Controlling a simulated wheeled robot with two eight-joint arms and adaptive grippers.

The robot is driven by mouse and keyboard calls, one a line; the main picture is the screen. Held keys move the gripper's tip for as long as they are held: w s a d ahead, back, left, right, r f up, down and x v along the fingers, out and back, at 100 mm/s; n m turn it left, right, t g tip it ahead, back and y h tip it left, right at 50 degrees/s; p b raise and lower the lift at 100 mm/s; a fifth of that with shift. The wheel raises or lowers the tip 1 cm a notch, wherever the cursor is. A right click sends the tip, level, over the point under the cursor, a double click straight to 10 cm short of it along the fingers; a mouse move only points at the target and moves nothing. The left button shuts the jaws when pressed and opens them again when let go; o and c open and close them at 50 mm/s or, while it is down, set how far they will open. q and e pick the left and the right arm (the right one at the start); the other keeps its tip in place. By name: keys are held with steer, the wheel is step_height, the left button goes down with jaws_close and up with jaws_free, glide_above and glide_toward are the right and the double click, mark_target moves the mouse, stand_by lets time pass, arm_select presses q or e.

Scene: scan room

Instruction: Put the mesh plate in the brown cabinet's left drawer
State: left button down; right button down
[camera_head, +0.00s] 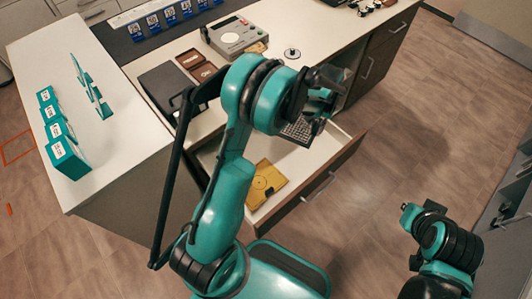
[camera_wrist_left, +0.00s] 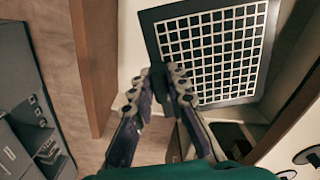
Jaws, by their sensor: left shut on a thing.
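The mesh plate (camera_head: 298,130), a dark square with a pale grid, is over the open drawer (camera_head: 262,215) in the head view. It fills the upper right of the left wrist view (camera_wrist_left: 215,50). My left gripper (camera_head: 322,112) is shut on the plate's near edge; its fingertips meet that edge in the left wrist view (camera_wrist_left: 161,88). The drawer is pulled out from the brown cabinet (camera_head: 335,178) and has a white inside. I cannot tell whether the plate touches the drawer floor. My right gripper (camera_head: 413,214) is low at the right, its jaws unclear.
A yellow plate (camera_head: 264,184) lies in the drawer's near part. The counter above holds a dark flat case (camera_head: 170,90), a brown box (camera_head: 196,66), a grey device (camera_head: 236,36) and a small round part (camera_head: 292,54). Teal boxes (camera_head: 66,158) stand on the left counter. Floor at right is clear.

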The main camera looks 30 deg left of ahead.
arm_select(q)
steer(key=b, duration=0.1)
glide_above(315, 152)
step_height(315, 152, down, 8)
step_height(315, 152, down, 7)
steer(key=shift+d+r+b, duration=0.1)
steer(key=shift+b, duration=1.1)
step_height(315, 152, down, 4)
steer(key=shift+r+b, duration=0.2)
steer(key=shift+b, duration=0.4)
steer(key=shift+r, duration=0.15)
steer(key=c, duration=1.9)
jaws_free()
steer(key=shift+f, duration=0.2)
steer(key=o, duration=0.4)
steer(key=shift+r, duration=0.15)
